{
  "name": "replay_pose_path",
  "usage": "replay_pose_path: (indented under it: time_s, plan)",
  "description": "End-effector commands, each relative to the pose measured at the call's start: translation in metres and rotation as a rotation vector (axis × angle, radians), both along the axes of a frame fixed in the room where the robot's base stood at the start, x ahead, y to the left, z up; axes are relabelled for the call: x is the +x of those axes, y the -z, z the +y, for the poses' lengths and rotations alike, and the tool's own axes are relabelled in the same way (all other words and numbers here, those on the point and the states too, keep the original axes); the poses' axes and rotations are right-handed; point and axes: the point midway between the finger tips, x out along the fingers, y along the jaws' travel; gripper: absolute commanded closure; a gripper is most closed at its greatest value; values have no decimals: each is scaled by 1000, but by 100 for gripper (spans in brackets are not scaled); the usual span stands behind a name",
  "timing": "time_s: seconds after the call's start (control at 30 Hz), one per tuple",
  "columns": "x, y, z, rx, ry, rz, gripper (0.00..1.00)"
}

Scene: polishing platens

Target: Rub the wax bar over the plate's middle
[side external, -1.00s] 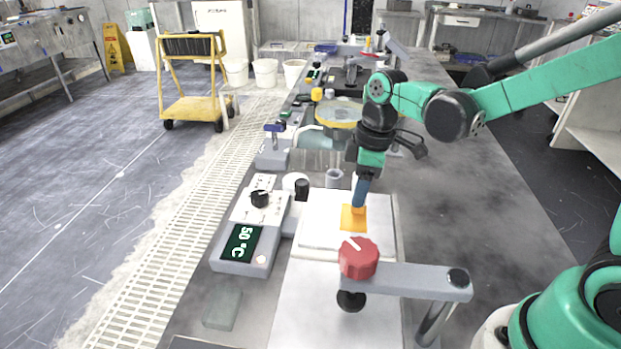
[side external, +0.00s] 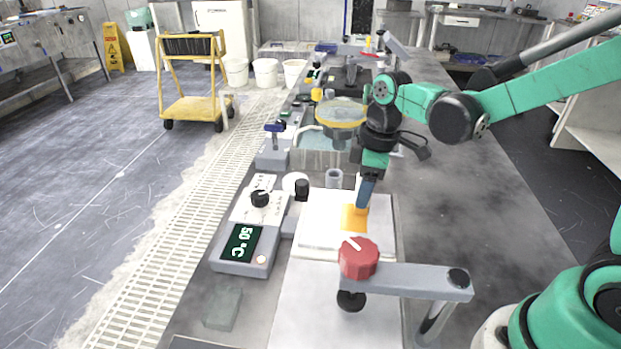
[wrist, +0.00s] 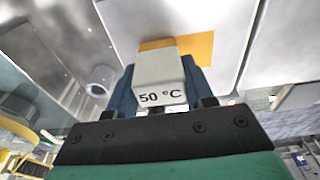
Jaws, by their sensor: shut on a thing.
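A pale wax bar (wrist: 160,78) marked "50 °C" sits between the two blue fingers of my gripper (side external: 363,203), which is shut on it. In the side view the bar is mostly hidden by the fingers. Below is the white plate (side external: 320,222), which also shows in the wrist view (wrist: 215,14). An orange square patch (side external: 353,222) lies at the plate's middle, and my fingertips are right over it, slightly tilted. The patch also shows behind the bar in the wrist view (wrist: 203,46). I cannot tell whether the bar touches the patch.
A control box (side external: 243,245) reading 50 °C stands left of the plate. A grey bracket (side external: 415,280) with a red knob (side external: 358,258) stands over the near end. A grey cup (side external: 334,179) and a round yellow-rimmed platen (side external: 341,112) are behind. The bench is clear on the right.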

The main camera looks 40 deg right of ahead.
Motion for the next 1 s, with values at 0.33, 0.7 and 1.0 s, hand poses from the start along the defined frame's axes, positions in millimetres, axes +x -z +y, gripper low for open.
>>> replay_pose_path:
  time_s: [0.33,0.7,1.0]
  plan:
    - [22,-2,23,0,-3,-1,100]
    - [24,-37,26,1,0,-1,100]
    - [24,-64,26,1,0,-1,100]
